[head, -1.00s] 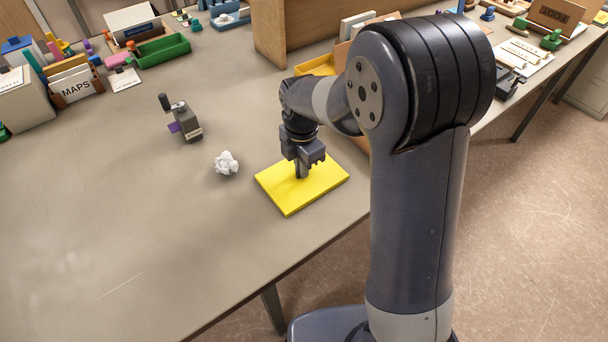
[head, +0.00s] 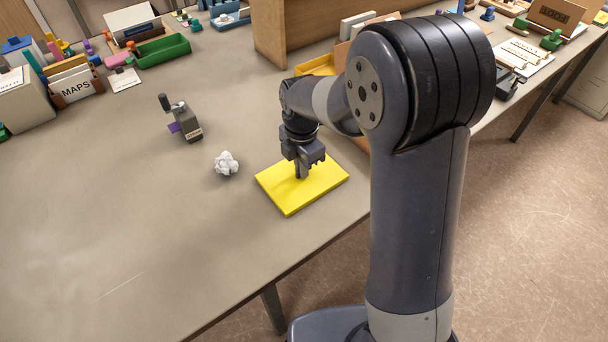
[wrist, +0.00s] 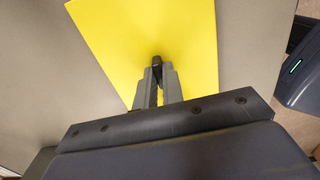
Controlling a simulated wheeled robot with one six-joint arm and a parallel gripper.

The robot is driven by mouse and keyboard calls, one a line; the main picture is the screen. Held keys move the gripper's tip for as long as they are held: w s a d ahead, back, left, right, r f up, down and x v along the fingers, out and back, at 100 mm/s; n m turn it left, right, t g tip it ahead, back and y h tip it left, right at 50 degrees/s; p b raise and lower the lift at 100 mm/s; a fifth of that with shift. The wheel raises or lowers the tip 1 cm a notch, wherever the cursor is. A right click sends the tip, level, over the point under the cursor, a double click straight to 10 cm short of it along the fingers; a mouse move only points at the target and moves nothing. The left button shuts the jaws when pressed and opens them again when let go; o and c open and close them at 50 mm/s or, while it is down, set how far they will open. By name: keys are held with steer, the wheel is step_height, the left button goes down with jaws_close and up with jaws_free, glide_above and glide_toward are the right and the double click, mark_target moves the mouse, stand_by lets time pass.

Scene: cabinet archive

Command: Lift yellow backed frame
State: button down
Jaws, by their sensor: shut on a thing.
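The yellow backed frame (head: 318,186) lies flat on the table, its plain yellow face up, near the table's front right edge. My gripper (head: 300,174) points down over the middle of it, with the fingertips at the yellow face. In the wrist view the yellow panel (wrist: 150,35) fills the upper middle. There my gripper (wrist: 157,68) is shut on a small dark piece at the yellow face, likely a part of the frame's back. The fingers hide most of that piece. The frame's underside is out of sight.
A crumpled white paper ball (head: 227,163) and a dark grey device with a lever (head: 186,122) lie left of the frame. A wooden cabinet (head: 290,35), a yellow tray (head: 316,66) and a MAPS card holder (head: 76,86) stand farther back. The table's front left is clear.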

steer(key=shift+r, duration=0.1)
steer(key=shift+r+p, duration=2)
steer(key=shift+r, duration=0.45)
